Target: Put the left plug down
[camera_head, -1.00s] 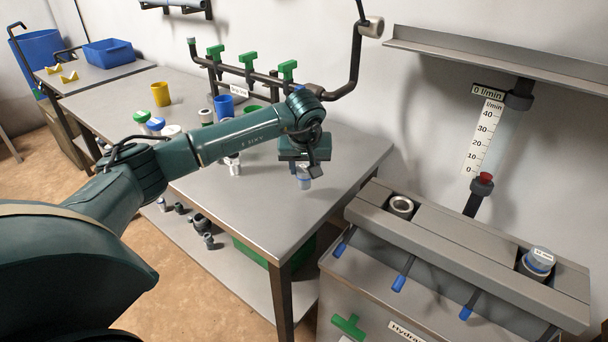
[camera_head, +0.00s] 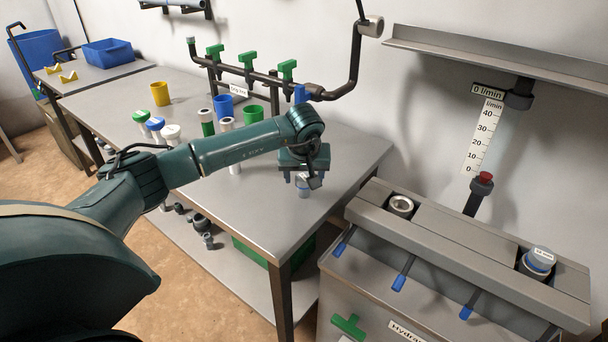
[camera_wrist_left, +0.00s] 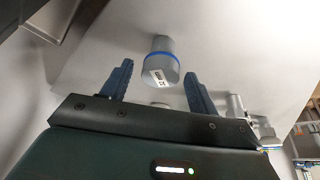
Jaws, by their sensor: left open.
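The left plug, a grey cylinder with a blue band and a small white label, shows in the wrist view (camera_wrist_left: 161,66). It is just beyond and between the fingertips of my left gripper (camera_wrist_left: 160,78), with a gap to each finger. My left gripper is open. In the head view the plug (camera_head: 303,190) is on the table top, near its right end, directly below my left gripper (camera_head: 303,178), which hides its upper part. My right gripper is not in view.
A pipe manifold with green valves (camera_head: 250,75) stands behind. Bare table surrounds the left plug.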

